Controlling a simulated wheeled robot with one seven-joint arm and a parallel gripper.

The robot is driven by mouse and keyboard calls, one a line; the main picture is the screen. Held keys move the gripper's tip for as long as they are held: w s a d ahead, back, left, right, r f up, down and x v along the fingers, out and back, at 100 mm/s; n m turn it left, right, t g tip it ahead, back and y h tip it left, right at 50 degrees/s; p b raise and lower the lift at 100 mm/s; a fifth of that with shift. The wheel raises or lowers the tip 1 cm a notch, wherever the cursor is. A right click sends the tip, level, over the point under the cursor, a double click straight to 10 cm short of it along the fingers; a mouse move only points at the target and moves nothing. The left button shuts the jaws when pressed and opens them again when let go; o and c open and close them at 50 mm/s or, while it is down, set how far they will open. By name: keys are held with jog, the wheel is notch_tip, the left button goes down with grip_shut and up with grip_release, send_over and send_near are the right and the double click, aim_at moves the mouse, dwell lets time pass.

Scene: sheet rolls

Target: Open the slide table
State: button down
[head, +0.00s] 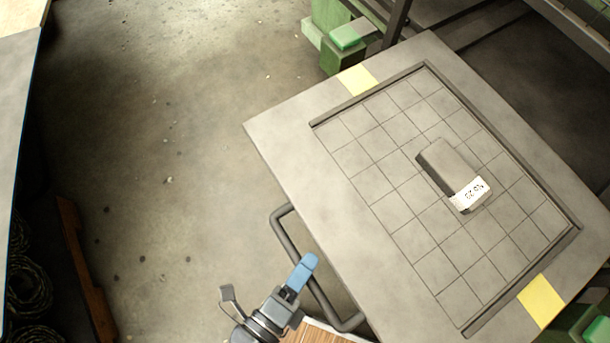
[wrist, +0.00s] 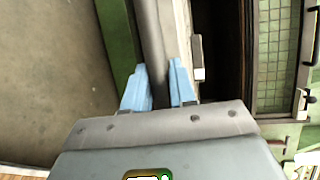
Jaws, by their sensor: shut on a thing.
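The slide table (head: 290,122) is a grey slab with a tiled grid on top, at the right of the head view. Its dark bar handle (head: 285,237) runs along the near left edge. My gripper (head: 303,270) has blue fingertips and is at the lower part of that handle. In the wrist view my gripper (wrist: 160,85) has its two blue fingers on either side of the grey handle bar (wrist: 155,40), shut on it. Part of the handle is hidden behind my fingers in the head view.
A grey block (head: 445,165) with a white label lies on the grid. Green machine parts (head: 343,55) stand behind the table. Coiled rolls (head: 28,275) and a brown beam (head: 85,270) are at the left. The concrete floor (head: 165,150) between is clear.

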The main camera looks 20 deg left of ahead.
jog(key=c, duration=1)
grip_release()
